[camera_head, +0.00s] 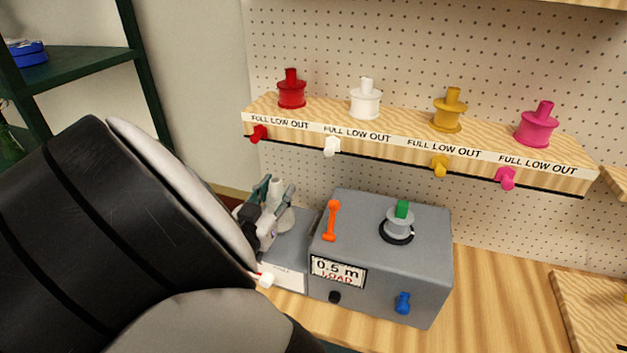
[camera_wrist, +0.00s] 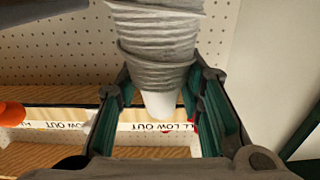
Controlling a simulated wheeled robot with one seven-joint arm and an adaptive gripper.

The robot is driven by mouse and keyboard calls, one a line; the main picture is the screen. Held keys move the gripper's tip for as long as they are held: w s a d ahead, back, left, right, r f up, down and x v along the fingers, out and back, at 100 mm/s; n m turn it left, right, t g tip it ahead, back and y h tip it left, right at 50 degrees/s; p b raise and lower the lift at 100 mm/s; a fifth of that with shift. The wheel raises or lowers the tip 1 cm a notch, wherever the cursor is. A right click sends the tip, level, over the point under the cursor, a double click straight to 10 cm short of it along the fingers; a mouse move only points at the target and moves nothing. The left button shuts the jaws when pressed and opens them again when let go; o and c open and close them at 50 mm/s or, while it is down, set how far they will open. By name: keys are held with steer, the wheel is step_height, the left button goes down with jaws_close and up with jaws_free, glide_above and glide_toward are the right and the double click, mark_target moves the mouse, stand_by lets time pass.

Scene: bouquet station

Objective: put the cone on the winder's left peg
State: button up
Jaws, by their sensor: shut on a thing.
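My gripper (camera_head: 268,212) is shut on the cone (camera_head: 277,190), a whitish-grey piece that shows between the fingers in the head view. In the wrist view the cone (camera_wrist: 155,45) is wound with grey cord and has a smooth white end, and the fingers (camera_wrist: 162,90) stand on both sides of it. The winder (camera_head: 385,280) is a grey box with a lower grey section at its left. My gripper and cone are over or in front of that lower section. The left peg cannot be made out; whether the cone touches it is unclear.
On the winder are an orange lever (camera_head: 331,220), a grey spool with a green top (camera_head: 398,225) and a blue knob (camera_head: 402,302). Behind it, a wooden shelf (camera_head: 390,137) holds red, white, yellow and pink spools. Bench right of the winder is clear, up to a wooden board (camera_head: 590,310).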

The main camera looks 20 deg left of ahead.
mark_target(273, 211)
steer(key=f+b, duration=0.2)
steer(key=f, duration=0.1)
steer(key=shift+w+f, duration=0.2)
steer(key=shift+f, duration=0.05)
steer(key=shift+s+r, duration=0.1)
steer(key=o, duration=1.2)
steer(key=shift+o, duration=0.2)
